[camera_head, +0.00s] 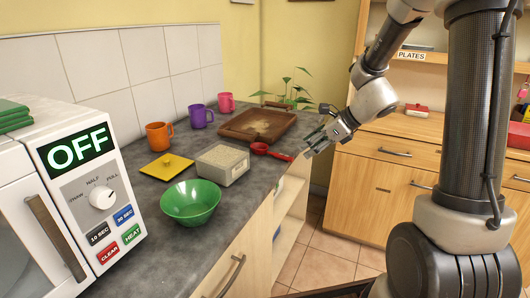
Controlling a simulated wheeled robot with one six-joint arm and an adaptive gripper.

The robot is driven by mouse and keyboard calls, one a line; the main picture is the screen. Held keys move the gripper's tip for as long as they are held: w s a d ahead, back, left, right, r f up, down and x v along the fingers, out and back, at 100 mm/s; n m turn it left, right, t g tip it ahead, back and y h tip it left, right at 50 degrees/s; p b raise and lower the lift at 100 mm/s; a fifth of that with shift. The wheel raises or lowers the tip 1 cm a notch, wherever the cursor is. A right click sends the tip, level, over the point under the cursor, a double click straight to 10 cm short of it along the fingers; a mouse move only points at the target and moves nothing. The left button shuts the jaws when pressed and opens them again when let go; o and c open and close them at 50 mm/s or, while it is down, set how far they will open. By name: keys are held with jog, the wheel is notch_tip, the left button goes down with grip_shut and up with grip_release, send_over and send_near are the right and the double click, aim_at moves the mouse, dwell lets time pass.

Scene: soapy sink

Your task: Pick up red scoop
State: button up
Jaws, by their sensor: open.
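The red scoop (262,149) lies on the grey countertop, between the box of grain-like stuff and the wooden tray. Its handle points right toward the counter edge. My gripper (312,143) is open and empty, just right of the handle's end, near the counter edge. It looks close to the handle, but I cannot tell whether it touches it.
A pale box (222,165), a green bowl (191,203) and a yellow lid (166,166) stand nearer on the counter. A wooden tray (258,122) and orange (159,136), purple (200,116) and pink (226,103) mugs are behind. A microwave (80,190) fills the left.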

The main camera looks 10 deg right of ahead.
jog(key=shift+m, duration=0.6)
jog(key=x, duration=0.3)
jog(key=w+x, duration=0.1)
jog(key=x, duration=0.5)
jog(key=shift+w+d+r, duration=0.15)
jog(key=shift+w+d, duration=0.05)
jog(key=shift+d, duration=0.2)
grip_shut()
